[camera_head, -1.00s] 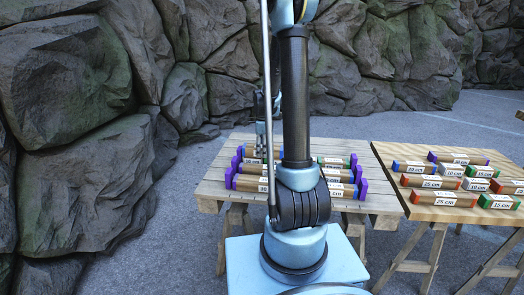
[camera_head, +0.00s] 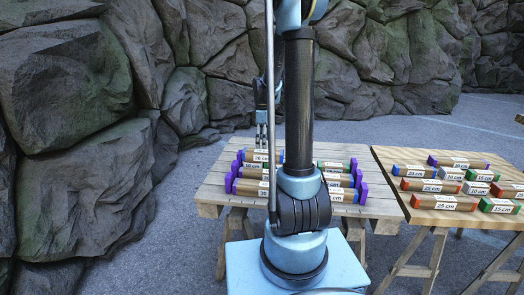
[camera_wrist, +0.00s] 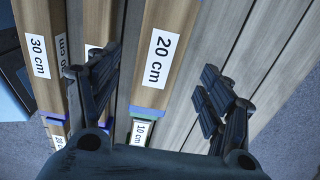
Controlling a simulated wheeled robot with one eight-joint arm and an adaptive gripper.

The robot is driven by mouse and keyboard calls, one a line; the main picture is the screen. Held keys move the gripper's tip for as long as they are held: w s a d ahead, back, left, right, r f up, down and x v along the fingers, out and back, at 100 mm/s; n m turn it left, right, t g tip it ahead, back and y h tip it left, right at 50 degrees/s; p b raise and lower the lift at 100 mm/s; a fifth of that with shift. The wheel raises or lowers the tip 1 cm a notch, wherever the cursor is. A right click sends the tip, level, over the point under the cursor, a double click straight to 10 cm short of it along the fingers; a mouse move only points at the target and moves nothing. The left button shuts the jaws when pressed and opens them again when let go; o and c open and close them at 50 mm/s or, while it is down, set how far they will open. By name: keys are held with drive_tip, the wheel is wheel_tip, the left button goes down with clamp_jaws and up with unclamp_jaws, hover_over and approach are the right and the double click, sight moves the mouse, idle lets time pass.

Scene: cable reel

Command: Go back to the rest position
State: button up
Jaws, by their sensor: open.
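My gripper (camera_head: 262,146) is open and empty above the back left of the left wooden table (camera_head: 212,190). In the wrist view my gripper's dark fingers (camera_wrist: 158,88) are spread wide apart, with nothing held between them. A wooden block labelled 20 cm (camera_wrist: 162,48) shows in the space between them, with a 10 cm block (camera_wrist: 139,131) beyond its blue end. A 30 cm block (camera_wrist: 38,62) lies to the left. My arm hides the middle of the left table in the head view.
Rows of labelled blocks lie between purple end pieces (camera_head: 362,190) on the left table. The right table (camera_head: 415,214) carries several loose labelled blocks, including a 25 cm block (camera_head: 444,203). A rock wall (camera_head: 75,85) stands at the left and back.

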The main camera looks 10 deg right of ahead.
drive_tip(key=s+r+n, duration=0.6)
drive_tip(key=s+r, duration=0.2)
drive_tip(key=s, duration=0.3)
drive_tip(key=s+f+n+t, duration=0.1)
drive_tip(key=s+f+n, duration=0.3)
drive_tip(key=s+n, duration=0.4)
drive_tip(key=s+f+n+t, duration=0.1)
drive_tip(key=s+f+n, duration=0.3)
drive_tip(key=s, duration=1.1)
drive_tip(key=n, duration=0.3)
drive_tip(key=shift+s+f+n, duration=0.25)
drive_tip(key=shift+s+n, duration=0.15)
